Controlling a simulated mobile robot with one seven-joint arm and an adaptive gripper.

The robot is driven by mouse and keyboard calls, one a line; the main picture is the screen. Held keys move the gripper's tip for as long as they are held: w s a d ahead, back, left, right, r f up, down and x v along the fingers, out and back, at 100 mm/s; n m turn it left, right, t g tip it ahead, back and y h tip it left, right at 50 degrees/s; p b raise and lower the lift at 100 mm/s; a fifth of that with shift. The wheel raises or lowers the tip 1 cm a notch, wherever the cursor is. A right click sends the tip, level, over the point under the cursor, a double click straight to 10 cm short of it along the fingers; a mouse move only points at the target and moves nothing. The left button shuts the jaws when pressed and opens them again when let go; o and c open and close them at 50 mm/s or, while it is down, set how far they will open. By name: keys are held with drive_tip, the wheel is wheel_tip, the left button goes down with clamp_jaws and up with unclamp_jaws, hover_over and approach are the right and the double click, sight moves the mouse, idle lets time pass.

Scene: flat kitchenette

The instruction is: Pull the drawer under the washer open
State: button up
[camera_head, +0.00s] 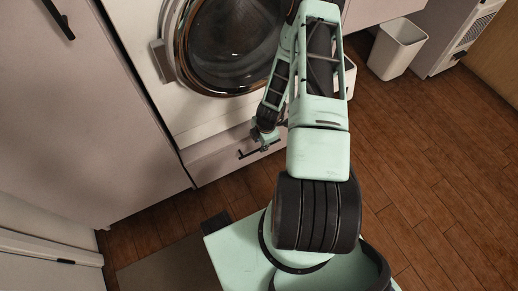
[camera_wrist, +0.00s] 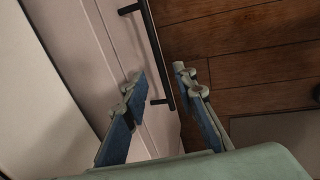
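The washer (camera_head: 190,112) with its round glass door (camera_head: 232,45) stands at the top of the head view. Below it is the drawer (camera_head: 215,163), its pale front looking flush with the cabinet. The drawer has a black bar handle (camera_head: 246,154). In the wrist view the handle (camera_wrist: 153,40) runs down from the top edge, with a gap between it and the drawer front (camera_wrist: 105,45). My gripper (camera_head: 266,137) is at the handle's right part. In the wrist view my gripper (camera_wrist: 160,76) is open, and the handle's lower end lies between its fingertips. Contact cannot be told.
A tall cabinet (camera_head: 85,120) with a black handle stands left of the washer. A white bin (camera_head: 397,48) stands at the upper right. The wooden floor (camera_head: 440,160) is clear at right. A grey mat (camera_head: 165,265) lies at the lower left.

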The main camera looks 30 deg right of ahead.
drive_tip(key=f, duration=0.2)
drive_tip(key=w+f+b, duration=0.1)
drive_tip(key=f, duration=0.2)
drive_tip(key=shift+f, duration=0.1)
clamp_jaws()
idle(0.3)
